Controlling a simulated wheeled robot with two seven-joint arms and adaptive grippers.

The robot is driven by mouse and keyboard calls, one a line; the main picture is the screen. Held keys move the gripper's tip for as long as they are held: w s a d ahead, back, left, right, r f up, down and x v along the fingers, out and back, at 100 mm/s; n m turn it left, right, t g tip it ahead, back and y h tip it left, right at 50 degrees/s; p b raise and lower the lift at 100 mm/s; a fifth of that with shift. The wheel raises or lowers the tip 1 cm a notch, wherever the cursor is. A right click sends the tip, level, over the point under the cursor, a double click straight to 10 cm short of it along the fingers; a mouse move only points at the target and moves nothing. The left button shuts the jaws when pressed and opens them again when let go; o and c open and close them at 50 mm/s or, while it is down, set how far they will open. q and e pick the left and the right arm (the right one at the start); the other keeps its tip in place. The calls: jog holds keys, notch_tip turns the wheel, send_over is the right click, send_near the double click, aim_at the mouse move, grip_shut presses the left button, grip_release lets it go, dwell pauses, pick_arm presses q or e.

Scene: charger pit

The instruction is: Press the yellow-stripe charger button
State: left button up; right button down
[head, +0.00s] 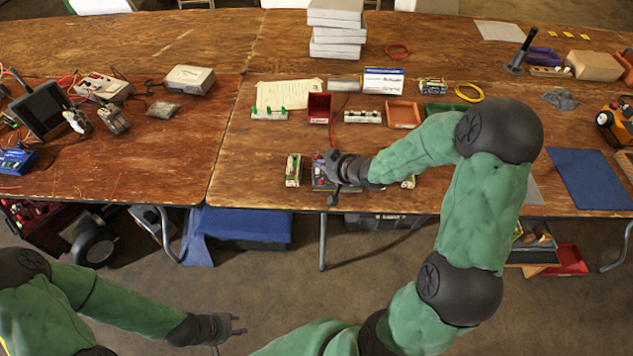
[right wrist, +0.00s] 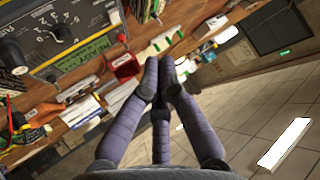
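My right gripper (head: 335,172) is over the middle unit. In the right wrist view its fingertips (right wrist: 159,66) are together and hold nothing; contact cannot be told. A unit with knobs and a lit yellow-green display (right wrist: 85,62) is left of them. My left gripper (head: 240,325) appears open and empty, low over the floor.
Behind the units are a red bin (head: 319,108), an orange tray (head: 403,114) and a white connector strip (head: 362,117). A blue mat (head: 588,179) lies at the right. A tablet (head: 41,110) and other electronics crowd the left table.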

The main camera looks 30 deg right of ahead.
jog(key=shift+f, duration=0.1)
jog(key=b, duration=0.7)
send_over(322, 187)
notch_tip(322, 187, down, 7)
jog(key=shift+s+a+f, duration=0.1)
jog(key=shift+a, duration=0.05)
jog(key=shift+w+f+b, duration=0.2)
jog(key=shift+f+b, duration=0.15)
jog(key=shift+f, duration=0.3)
jog(key=shift+f, duration=0.15)
dwell(0.6)
jog(key=shift+f, duration=0.25)
jog(key=shift+w+d+f+b, duration=0.1)
jog(key=shift+d+f+b, duration=0.1)
jog(key=shift+f+b, duration=0.15)
dwell(0.6)
jog(key=shift+r, duration=0.1)
dwell(0.3)
jog(key=shift+a+r+p, duration=0.1)
jog(key=shift+r+p, duration=0.6)
jog(key=shift+p, duration=0.2)
